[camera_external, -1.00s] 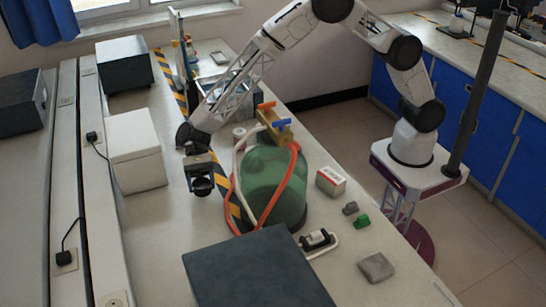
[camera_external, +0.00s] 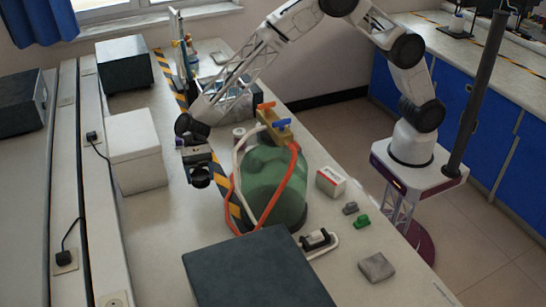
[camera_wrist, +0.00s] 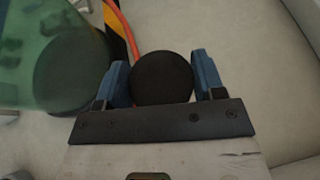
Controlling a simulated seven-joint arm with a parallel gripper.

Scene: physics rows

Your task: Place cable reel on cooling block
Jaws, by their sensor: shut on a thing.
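My gripper (camera_wrist: 163,72) has its blue fingers on either side of a round black thing (camera_wrist: 161,80) in the wrist view and is shut on it. This is probably the cable reel, seen end-on. In the external view my gripper (camera_external: 200,175) is left of the green dome-shaped vessel, over the hazard tape strip, with the black thing at its lower end. A flat grey block (camera_external: 376,267) lies at the front right of the bench and may be the cooling block; I cannot be sure. It is well apart from my gripper.
The green vessel (camera_external: 272,185) with red and white hoses stands between my gripper and the grey block. A large dark box (camera_external: 255,270) is in front. A white box (camera_external: 137,160) is at left. A red-and-white carton (camera_external: 331,181) and small grey and green pieces are at right.

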